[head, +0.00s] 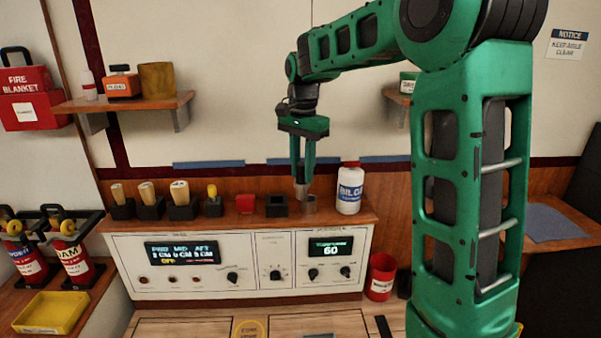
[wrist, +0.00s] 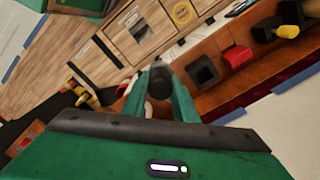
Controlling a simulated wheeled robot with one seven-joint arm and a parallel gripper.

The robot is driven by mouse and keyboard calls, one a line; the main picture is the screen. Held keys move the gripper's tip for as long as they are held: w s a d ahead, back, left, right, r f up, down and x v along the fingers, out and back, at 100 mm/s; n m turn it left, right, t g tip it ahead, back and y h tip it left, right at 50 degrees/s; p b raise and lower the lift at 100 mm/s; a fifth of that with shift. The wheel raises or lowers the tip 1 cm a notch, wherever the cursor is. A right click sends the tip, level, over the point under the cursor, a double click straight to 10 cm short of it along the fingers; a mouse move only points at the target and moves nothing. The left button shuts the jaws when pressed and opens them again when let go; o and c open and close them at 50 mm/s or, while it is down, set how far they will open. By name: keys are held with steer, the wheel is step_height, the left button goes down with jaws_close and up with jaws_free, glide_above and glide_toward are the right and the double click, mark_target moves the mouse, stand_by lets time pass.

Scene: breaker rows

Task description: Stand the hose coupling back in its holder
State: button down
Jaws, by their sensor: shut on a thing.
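My gripper (head: 302,178) points down above the shelf on top of the console, shut on the hose coupling (head: 301,191), a small grey piece. In the wrist view the coupling (wrist: 160,82) shows as a dark round end between the green fingers. An empty dark square holder (head: 277,205) stands just left of the coupling; its open top also shows in the wrist view (wrist: 203,72). A grey, low block-like shape (head: 310,206) is right below the coupling. I cannot tell whether the coupling touches it.
A white bottle with a blue label (head: 348,190) stands close to the right of my gripper. A red block (head: 245,204) and several dark holders with handled pieces (head: 180,200) line the shelf to the left. A red cup (head: 381,277) stands below right.

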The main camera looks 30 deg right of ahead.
steer(key=shift+s+a+r, duration=0.15)
steer(key=shift+r, duration=2.95)
steer(key=shift+s, duration=0.1)
